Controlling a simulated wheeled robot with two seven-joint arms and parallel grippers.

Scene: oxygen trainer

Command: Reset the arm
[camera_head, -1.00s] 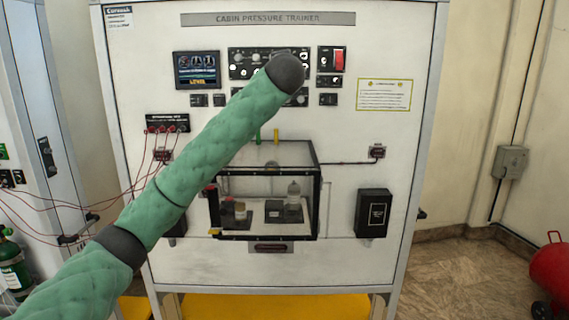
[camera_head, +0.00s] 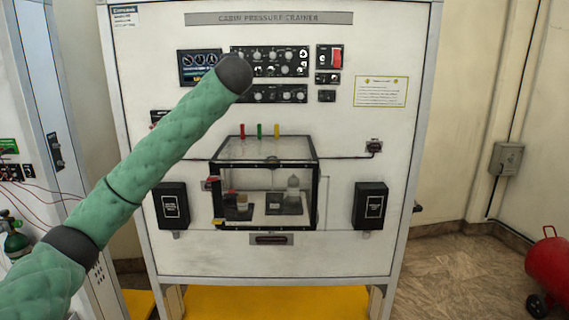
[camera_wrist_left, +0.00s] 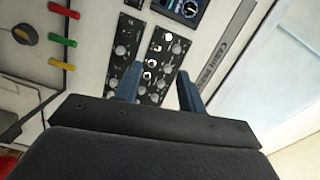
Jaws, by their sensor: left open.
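My left arm, in a green padded sleeve, comes in from the left in the head view and ends in a dark cap in front of the trainer's control panel (camera_head: 268,62). My left gripper (camera_wrist_left: 157,88) shows in the left wrist view with its two blue-grey fingers apart and nothing between them. The panel's knobs (camera_wrist_left: 150,65) lie beyond the fingers; I cannot tell the distance. The cabin pressure trainer (camera_head: 300,262) is a large white upright board. My right gripper is not in view.
A clear chamber (camera_head: 265,150) with red, green and yellow valves on top projects from the board. Black boxes (camera_head: 370,206) flank it. A red tank (camera_head: 550,270) stands at far right. Another white panel (camera_head: 50,120) stands at left. Floor shows at right.

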